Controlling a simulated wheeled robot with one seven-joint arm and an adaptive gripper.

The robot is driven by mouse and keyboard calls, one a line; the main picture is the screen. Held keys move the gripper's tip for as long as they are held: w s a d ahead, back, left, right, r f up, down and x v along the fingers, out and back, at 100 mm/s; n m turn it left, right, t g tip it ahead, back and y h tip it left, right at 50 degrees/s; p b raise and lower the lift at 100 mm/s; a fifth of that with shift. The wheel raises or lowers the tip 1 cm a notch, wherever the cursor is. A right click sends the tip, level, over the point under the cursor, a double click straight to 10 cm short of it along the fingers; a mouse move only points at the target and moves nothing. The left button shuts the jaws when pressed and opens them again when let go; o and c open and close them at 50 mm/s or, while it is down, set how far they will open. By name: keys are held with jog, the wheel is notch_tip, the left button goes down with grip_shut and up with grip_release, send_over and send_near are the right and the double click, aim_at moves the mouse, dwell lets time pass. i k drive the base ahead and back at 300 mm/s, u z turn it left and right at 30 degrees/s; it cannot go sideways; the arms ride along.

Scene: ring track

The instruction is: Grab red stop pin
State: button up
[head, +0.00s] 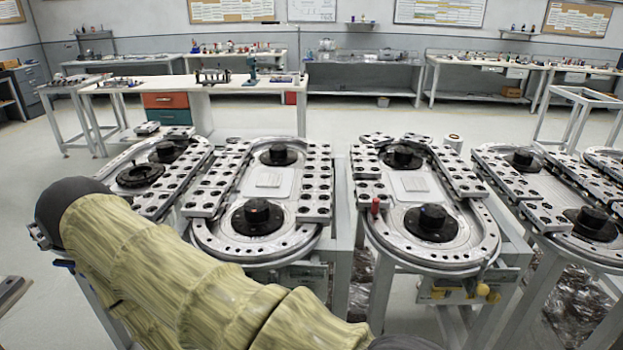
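My arm, in a yellowish ribbed sleeve, crosses the lower left of the head view and reaches to the far left. My gripper is not clearly visible; the arm's dark end at the left hides or turns away from it. The red pin is apart from my arm.
Another ring track (225,243) stands left of the pin's track, partly behind my arm. More tracks stand at the right. A workbench (215,92) with an orange drawer (166,100) is at the back. Open floor lies between the benches and tracks.

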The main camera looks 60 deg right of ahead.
aim_at(375, 205)
jog(key=u, duration=0.15)
jog(key=k, duration=0.65)
jog(key=z, duration=1.3)
